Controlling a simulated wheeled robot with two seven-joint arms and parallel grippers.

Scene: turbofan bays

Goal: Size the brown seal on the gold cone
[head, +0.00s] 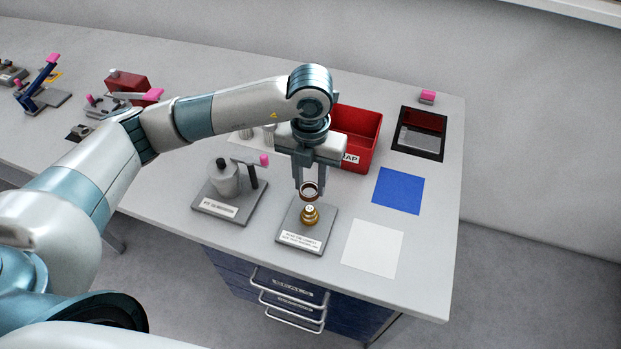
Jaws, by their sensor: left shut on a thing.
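The gold cone (310,216) stands on a grey base plate (287,240) with a white label near the front of the bench. The brown seal (309,186) is a small ring just above the cone in the picture. My left gripper (309,190) points down over the cone, shut on the seal. The seal looks to be at or slightly above the cone's top; I cannot tell whether they touch. My right gripper is not in view.
A red bin (358,130) stands behind my left gripper. A grey fixture (224,182) with a pink-tipped lever is left of the cone. A white sheet (372,247) and a blue sheet (399,191) lie flat to the right. A black-framed tray (419,135) is farther back.

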